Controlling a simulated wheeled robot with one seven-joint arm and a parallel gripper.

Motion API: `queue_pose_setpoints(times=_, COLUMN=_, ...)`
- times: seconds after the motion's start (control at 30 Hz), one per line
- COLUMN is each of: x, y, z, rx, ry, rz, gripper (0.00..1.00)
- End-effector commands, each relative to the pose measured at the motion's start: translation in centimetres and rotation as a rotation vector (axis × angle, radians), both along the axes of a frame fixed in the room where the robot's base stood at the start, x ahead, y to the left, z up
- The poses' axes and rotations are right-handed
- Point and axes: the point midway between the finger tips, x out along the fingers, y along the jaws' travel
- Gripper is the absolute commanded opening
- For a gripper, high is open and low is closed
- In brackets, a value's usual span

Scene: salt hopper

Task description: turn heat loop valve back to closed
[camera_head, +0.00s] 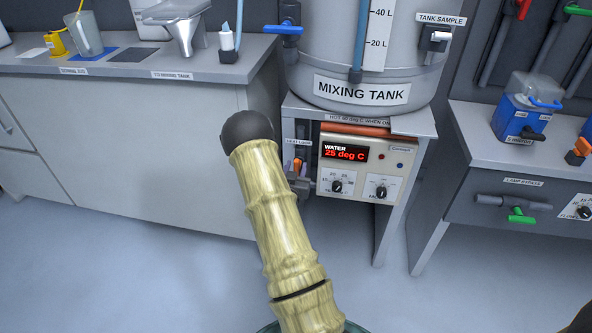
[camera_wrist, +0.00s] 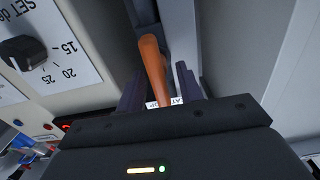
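The heat loop valve's orange handle (camera_head: 297,166) shows in the head view, under the "HEAT LOOP" label to the left of the heater panel. It looks roughly upright there, beside grey pipework. In the wrist view the orange handle (camera_wrist: 152,68) runs up between the two dark fingers of my gripper (camera_wrist: 160,92). The fingers are apart, one on each side of the handle, with visible gaps. The handle's lower end is hidden behind the gripper body. My gripper cannot be made out clearly in the head view.
The heater panel (camera_head: 355,165) reads water 25 deg C and has two dials close to the valve. The mixing tank (camera_head: 345,60) stands above on its stand (camera_head: 425,123). A cabinet wall (camera_head: 200,150) is at left. Open floor (camera_head: 120,270) lies in front.

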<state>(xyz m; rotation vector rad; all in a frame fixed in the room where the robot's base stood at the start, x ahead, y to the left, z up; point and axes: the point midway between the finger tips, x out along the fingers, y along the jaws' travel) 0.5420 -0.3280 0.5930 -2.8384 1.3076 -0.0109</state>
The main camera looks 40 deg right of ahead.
Motion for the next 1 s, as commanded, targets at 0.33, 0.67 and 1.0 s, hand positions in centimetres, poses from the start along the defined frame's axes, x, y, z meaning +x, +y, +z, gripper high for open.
queue_pose_setpoints(times=0.33, x=0.21, y=-0.28, z=0.06, rx=0.000, ry=0.000, rz=-0.001, gripper=0.30)
queue_pose_setpoints(times=0.67, x=0.21, y=-0.24, z=0.04, rx=0.001, ry=-0.001, rz=0.000, gripper=0.00)
queue_pose_setpoints(times=1.0, x=0.14, y=-0.30, z=-0.04, rx=0.042, ry=-0.051, rz=-0.001, gripper=0.00)
